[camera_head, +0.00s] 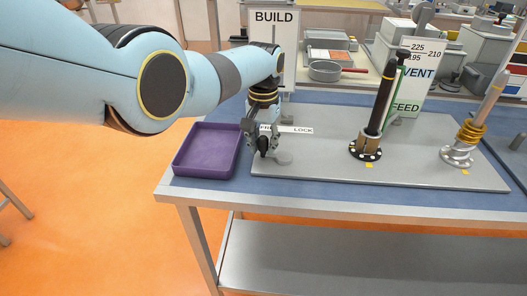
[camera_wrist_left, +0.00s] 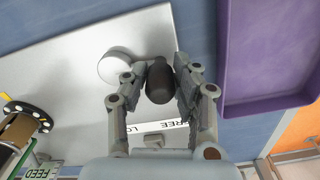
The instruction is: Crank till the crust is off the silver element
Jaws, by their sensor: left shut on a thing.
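My left gripper (camera_head: 262,141) is at the front left of the grey plate, shut on a dark rounded knob (camera_wrist_left: 159,84) beside the FREE/LOCK label (camera_head: 287,129). In the left wrist view, its fingers (camera_wrist_left: 172,76) stand on both sides of the knob. A round grey disc (camera_wrist_left: 118,66) is close to the knob. The screw at the far right has a pale rod (camera_head: 492,98), brass rings (camera_head: 470,131) and a silver flange (camera_head: 457,156). The other screw has a dark rod (camera_head: 382,100) and a black flange (camera_head: 364,150). My right gripper is out of view.
A VENT/FEED gauge board (camera_head: 416,76) stands behind the screws, and a BUILD sign (camera_head: 275,17) behind my arm.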

